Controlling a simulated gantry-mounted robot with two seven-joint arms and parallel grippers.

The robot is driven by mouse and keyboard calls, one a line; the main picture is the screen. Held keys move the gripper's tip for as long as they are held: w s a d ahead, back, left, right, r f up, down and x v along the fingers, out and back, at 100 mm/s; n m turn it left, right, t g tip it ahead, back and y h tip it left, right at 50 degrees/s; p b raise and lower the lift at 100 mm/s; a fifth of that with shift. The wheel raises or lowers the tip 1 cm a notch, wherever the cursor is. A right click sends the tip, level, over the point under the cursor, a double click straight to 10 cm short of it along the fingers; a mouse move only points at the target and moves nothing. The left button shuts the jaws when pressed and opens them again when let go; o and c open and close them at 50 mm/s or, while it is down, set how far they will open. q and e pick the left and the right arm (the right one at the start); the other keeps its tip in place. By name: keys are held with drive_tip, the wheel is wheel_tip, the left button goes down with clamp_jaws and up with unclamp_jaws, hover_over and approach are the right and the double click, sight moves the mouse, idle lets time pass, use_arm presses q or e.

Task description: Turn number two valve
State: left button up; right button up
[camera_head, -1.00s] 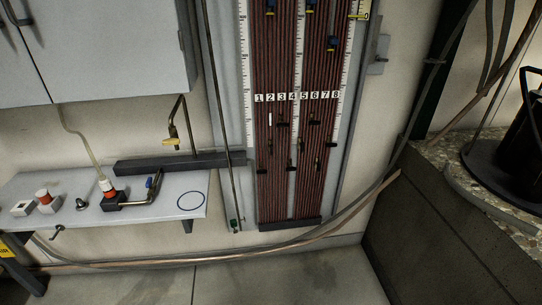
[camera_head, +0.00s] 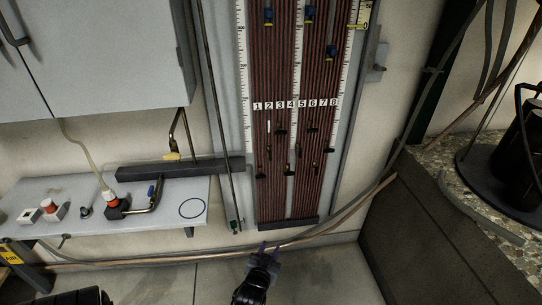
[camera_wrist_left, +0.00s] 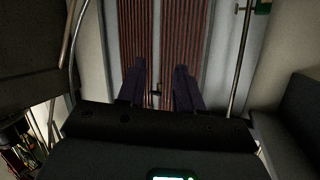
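The tall tube panel (camera_head: 291,60) of red-brown striped tubes hangs on the back wall, with number labels 1 to 8 across it. The number two label (camera_head: 269,105) is left of the panel's middle. Several small black valve handles (camera_head: 270,150) sit below the labels; I cannot tell for sure which one belongs to number two. My left gripper (camera_head: 268,249) is below the panel's bottom edge, apart from the valves. In the left wrist view its two fingers (camera_wrist_left: 158,88) are spread and empty, with the striped tubes (camera_wrist_left: 181,30) beyond them. My right gripper is not in view.
A grey shelf (camera_head: 165,213) with small fittings and a bent pipe is at the left, under a cabinet (camera_head: 100,60). Hoses (camera_head: 310,235) run low along the wall. A stone-topped block (camera_head: 440,180) stands at the right. The floor in front is clear.

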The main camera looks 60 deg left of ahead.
use_arm(q)
drive_tip(key=w+a+r+n+g+y+p, duration=0.2)
drive_tip(key=a+r+n+y+p, duration=0.4)
drive_tip(key=r, duration=0.5)
drive_tip(key=g+p, duration=0.1)
drive_tip(key=p, duration=0.3)
approach(270, 156)
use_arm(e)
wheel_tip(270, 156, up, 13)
use_arm(q)
drive_tip(key=shift+b+x, duration=2.45)
drive_tip(key=shift+x, duration=2.15)
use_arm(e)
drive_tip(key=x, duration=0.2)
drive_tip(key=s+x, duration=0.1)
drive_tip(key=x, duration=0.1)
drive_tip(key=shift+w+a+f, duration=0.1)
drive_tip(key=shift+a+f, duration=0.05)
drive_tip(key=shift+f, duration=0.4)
use_arm(q)
drive_tip(key=shift+d, duration=0.1)
drive_tip(key=shift+c, duration=0.4)
clamp_jaws()
